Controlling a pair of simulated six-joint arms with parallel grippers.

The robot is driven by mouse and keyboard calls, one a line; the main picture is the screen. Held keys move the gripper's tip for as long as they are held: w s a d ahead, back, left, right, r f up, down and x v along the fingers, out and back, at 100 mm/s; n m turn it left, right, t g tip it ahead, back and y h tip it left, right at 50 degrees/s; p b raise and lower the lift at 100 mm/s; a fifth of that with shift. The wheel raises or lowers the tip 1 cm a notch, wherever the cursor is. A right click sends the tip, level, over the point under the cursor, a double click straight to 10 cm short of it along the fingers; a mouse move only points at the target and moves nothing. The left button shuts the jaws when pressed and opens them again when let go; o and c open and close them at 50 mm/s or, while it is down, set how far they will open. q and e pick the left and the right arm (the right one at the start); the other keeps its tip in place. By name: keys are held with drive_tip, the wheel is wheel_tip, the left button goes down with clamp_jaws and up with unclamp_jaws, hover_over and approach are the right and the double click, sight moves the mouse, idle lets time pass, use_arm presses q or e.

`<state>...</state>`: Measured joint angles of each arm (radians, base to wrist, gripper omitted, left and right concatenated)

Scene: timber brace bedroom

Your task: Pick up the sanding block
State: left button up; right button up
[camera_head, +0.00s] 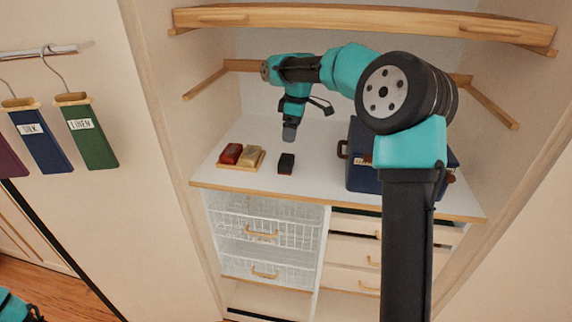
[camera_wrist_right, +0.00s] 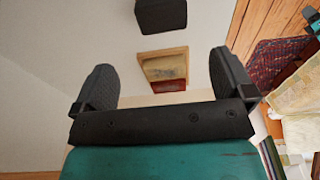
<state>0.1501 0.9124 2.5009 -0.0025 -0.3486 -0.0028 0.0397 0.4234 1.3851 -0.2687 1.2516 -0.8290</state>
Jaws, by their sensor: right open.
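A small dark block (camera_head: 286,163), which looks like the sanding block, lies on the white counter (camera_head: 325,143). It also shows at the top edge of the right wrist view (camera_wrist_right: 161,15), partly cut off. My right gripper (camera_head: 289,134) points down above the counter, just behind and above the dark block. In the right wrist view its two fingers are apart (camera_wrist_right: 163,82) with nothing held between them. The dark block is beyond the fingertips there, not between them. My left gripper is not in view; only a bit of my left arm shows at the bottom left.
A navy case (camera_head: 358,180) stands to the right, partly behind my arm. A wooden shelf (camera_head: 360,22) hangs above. Baskets and drawers are below.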

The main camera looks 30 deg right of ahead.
sight(286, 159)
drive_tip(key=f, duration=0.7)
drive_tip(key=shift+w+a+f, duration=0.15)
drive_tip(key=shift+w+a, duration=0.15)
drive_tip(key=shift+a, duration=0.05)
drive_tip(key=shift+w+a+f, duration=0.15)
drive_tip(key=shift+a+f, duration=0.05)
drive_tip(key=shift+f, duration=1.1)
drive_tip(key=shift+w+a+f, duration=0.1)
drive_tip(key=shift+a+f, duration=0.1)
drive_tip(key=shift+f, duration=1.05)
drive_tip(key=c, duration=0.8)
drive_tip(key=shift+r, duration=0.2)
drive_tip(key=shift+c, duration=0.2)
